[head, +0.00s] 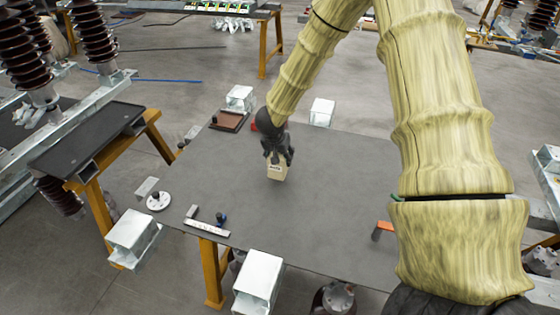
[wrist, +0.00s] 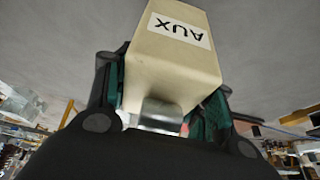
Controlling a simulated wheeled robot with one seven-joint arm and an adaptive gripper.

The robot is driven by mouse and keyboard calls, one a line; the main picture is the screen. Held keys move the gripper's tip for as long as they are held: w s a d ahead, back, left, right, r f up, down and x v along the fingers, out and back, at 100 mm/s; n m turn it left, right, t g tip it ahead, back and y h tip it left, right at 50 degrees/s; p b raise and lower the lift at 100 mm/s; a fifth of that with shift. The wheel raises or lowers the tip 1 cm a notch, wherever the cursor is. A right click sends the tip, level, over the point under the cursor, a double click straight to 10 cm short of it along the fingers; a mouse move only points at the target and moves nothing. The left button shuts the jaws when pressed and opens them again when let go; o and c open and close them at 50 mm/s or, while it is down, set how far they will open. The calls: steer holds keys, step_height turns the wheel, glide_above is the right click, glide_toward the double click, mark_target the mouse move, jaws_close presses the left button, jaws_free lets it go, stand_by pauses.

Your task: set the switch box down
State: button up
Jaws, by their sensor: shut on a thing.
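The switch box (head: 277,173) is a small beige box with a white label. In the wrist view the box (wrist: 170,65) fills the upper middle, and its label reads AUX. My gripper (head: 277,154) is shut on the box, with a finger on each side of it in the wrist view (wrist: 165,95). The box is over the middle of the dark grey table (head: 330,190). I cannot tell whether its lower end touches the table top.
A brown tray (head: 228,121) lies at the table's back left corner. A metal bracket with a dark blue knob (head: 207,222) lies near the front left edge. An orange-handled thing (head: 384,226) lies at the right, near my arm. The table around the box is clear.

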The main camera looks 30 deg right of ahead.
steer(key=shift+f, duration=1.5)
steer(key=shift+f, duration=0.1)
steer(key=o, duration=1.4)
steer(key=shift+c, duration=0.2)
